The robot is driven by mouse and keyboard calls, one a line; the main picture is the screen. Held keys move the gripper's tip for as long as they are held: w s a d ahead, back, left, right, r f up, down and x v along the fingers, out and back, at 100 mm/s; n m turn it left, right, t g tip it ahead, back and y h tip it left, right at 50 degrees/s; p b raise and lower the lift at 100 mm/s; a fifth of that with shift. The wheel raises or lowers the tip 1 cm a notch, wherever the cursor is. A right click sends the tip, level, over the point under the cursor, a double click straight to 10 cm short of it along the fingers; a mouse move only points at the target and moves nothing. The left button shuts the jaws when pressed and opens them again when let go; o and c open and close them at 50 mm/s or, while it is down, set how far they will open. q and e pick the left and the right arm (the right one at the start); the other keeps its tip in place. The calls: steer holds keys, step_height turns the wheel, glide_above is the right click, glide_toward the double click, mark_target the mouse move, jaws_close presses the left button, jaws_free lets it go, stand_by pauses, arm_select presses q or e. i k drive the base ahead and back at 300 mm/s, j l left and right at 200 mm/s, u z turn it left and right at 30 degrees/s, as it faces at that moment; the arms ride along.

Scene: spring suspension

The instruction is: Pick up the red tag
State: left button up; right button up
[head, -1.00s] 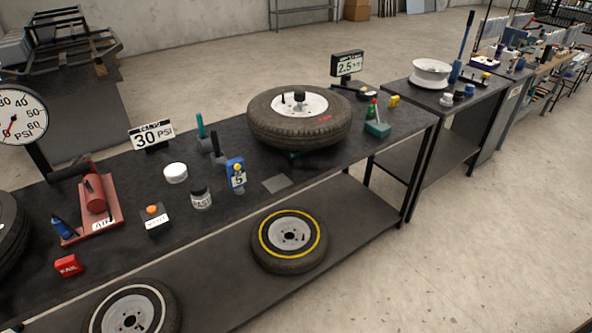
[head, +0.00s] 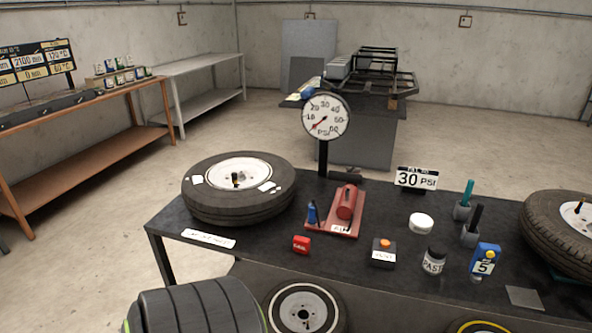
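The red tag (head: 301,244) is a small red block with white lettering, which reads as FAIL in the earlier view. It rests on the dark workbench (head: 335,265) near the front edge, left of centre. It is just in front of the red air unit (head: 345,212) and right of the tyre lying on the bench (head: 240,188). Nothing covers it or touches it.
A small box with an orange button (head: 383,252), a white jar (head: 421,223) and a paste jar (head: 433,260) stand to the right. A blue gauge (head: 485,259) is further right. A dial gauge (head: 325,116) rises behind.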

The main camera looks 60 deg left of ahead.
mark_target(301, 244)
steer(key=u, duration=1.95)
